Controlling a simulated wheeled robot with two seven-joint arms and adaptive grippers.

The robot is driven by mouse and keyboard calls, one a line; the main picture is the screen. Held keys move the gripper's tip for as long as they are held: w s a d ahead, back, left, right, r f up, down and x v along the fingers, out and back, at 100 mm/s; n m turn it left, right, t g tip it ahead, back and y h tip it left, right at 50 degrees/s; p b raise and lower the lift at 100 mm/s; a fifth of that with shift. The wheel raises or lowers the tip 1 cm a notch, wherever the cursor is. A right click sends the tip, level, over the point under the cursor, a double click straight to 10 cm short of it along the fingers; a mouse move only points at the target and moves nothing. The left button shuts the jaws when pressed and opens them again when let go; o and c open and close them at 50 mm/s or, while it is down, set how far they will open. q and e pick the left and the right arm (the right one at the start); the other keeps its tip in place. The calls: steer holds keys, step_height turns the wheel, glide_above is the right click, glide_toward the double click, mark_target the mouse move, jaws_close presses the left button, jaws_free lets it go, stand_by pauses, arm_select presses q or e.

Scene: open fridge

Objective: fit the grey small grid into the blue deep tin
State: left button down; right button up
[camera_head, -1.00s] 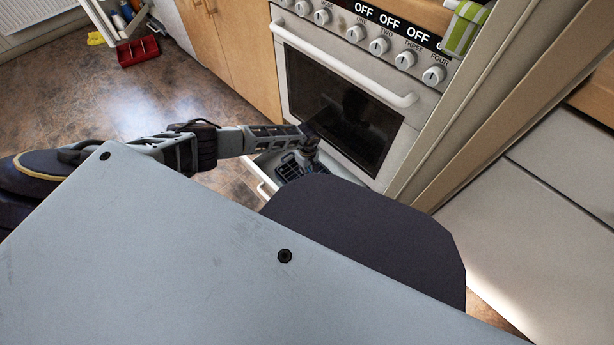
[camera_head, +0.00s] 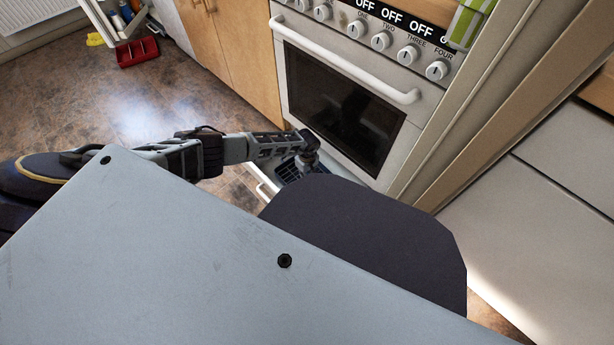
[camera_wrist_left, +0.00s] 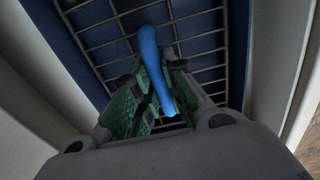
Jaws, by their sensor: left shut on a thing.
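The blue deep tin (camera_wrist_left: 75,55) lies beneath the grey small grid (camera_wrist_left: 100,45) in the left wrist view. The grid's thin wires cross over the tin's dark blue inside; whether it rests fully down in the tin cannot be told. My left gripper (camera_wrist_left: 158,105) has green-padded fingers closed around a bright blue bar (camera_wrist_left: 150,62), which appears to be the grid's handle. In the head view my left gripper (camera_head: 306,163) points down over the tin (camera_head: 286,172), partly hidden by my own body. My right gripper is not in view.
The tin sits in the open white drawer (camera_head: 266,190) below the oven (camera_head: 340,105). The oven door is shut, its handle (camera_head: 345,55) sticking out above. A tall pale panel (camera_head: 480,110) stands at right. Brown floor (camera_head: 130,100) is free at left.

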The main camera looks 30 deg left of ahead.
arm_select(q)
steer(key=shift+f, duration=0.2)
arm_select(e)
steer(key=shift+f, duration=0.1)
arm_select(q)
steer(key=c, duration=1.5)
jaws_free()
steer(key=shift+o, duration=0.2)
steer(key=shift+r, duration=0.4)
steer(key=shift+r+p, duration=0.55)
steer(key=shift+r, duration=0.1)
steer(key=shift+r+p, duration=1)
steer(key=shift+r, duration=0.85)
step_height(320, 180, up, 6)
steer(key=p, duration=0.3)
steer(key=shift+r, duration=0.2)
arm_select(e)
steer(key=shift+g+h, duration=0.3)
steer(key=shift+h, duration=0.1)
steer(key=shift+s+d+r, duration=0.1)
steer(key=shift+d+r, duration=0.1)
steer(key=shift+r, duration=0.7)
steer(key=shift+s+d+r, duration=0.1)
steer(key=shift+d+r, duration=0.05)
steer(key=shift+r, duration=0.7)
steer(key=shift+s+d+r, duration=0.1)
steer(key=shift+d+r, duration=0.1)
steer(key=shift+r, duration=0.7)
